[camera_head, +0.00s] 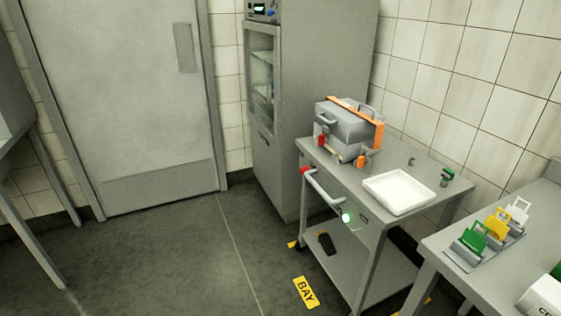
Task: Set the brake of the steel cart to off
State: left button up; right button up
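The steel cart (362,222) stands right of centre, against the tiled wall and in front of the tall cabinet. It has a top, a lower shelf (348,266) and a pale push handle (325,199) on its front side. A red knob (305,171) is at the handle's far end and a glowing green spot (346,217) is near its other end. A dark pedal-like piece (326,243) shows low at the shelf's left edge. I cannot tell which part is the brake or how it is set. Neither of my grippers is in view.
On the cart are a grey case (345,125) with an orange strap and a white tray (399,193). A bench (450,240) at right holds green, yellow and white tags. A yellow BAY label (306,292) marks the floor. Open floor (170,255) lies left of the cart.

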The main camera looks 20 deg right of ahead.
aim_at(303, 169)
jog(key=i+z, duration=0.35)
jog(key=i, duration=0.2)
jog(key=i+j+z, duration=0.3)
jog(key=i, duration=0.25)
jog(key=i+z, duration=0.2)
jog(key=z, duration=0.15)
jog(key=i+l+z, duration=0.1)
jog(key=z, duration=0.25)
jog(key=i+j+z, duration=0.1)
jog(key=i+z, duration=0.25)
